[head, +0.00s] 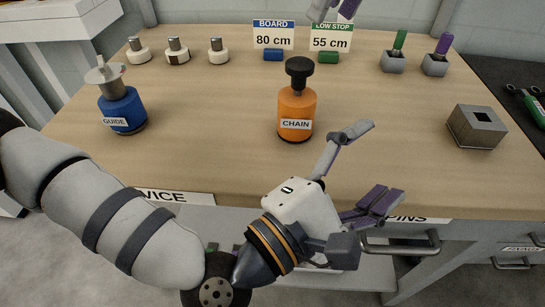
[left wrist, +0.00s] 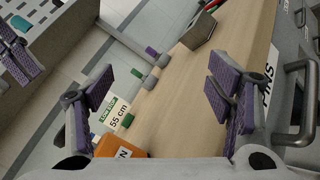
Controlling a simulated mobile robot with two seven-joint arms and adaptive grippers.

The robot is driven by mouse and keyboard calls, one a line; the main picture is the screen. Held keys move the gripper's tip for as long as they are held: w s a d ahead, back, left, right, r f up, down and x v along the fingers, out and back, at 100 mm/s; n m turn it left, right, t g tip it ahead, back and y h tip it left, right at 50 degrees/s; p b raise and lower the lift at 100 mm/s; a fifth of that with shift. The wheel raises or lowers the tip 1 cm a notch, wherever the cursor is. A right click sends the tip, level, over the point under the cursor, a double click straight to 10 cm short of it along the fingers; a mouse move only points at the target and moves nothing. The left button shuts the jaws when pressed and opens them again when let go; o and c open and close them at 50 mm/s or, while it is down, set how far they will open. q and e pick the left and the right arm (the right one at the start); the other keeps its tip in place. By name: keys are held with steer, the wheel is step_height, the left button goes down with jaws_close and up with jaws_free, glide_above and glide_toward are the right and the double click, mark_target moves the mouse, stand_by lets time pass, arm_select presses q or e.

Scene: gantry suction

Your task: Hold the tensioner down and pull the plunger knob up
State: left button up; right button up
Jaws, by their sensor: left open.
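I cannot make out anything marked as the tensioner. An orange can (head: 297,112) labelled CHAIN, with a black knob (head: 299,70) on top, stands upright on the table. It also shows partly in the left wrist view (left wrist: 108,146). Grey sockets hold upright handles, one green (head: 400,40) and one purple (head: 444,43); which knob is the plunger's is unclear. My left gripper (head: 366,165) is open and empty near the table's front edge, right of the orange can and apart from it. My right gripper (head: 334,9) shows at the top edge, cut off; its opening is unclear.
A blue can (head: 122,108) labelled GUIDE stands at left. A grey block (head: 477,126) with a square hole sits at right. Small white knobs (head: 177,50) and signs (head: 273,35) line the back. The middle right of the table is clear.

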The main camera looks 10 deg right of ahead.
mark_target(291, 118)
arm_select(q)
steer(key=w+a+n+t+y, duration=0.2)
steer(key=a+n, duration=0.1)
steer(key=n, duration=0.2)
steer(key=w+a+f+n+t+y, duration=0.1)
steer(key=a+n+t+y, duration=0.1)
steer(key=n, duration=0.4)
steer(key=w+a+f+n+t+y, duration=0.1)
steer(key=w+a+n+t+y, duration=0.1)
steer(key=a+n, duration=0.4)
steer(key=shift+w+f+t+y, duration=0.15)
steer(key=shift+w+t+y, duration=0.2)
steer(key=shift+y, duration=0.45)
steer(key=shift+w+d, duration=0.1)
steer(key=shift+w, duration=0.2)
steer(key=x, duration=1.1)
steer(key=shift+w, duration=0.15)
steer(key=c, duration=0.3)
steer(key=shift+c, duration=0.2)
jaws_close()
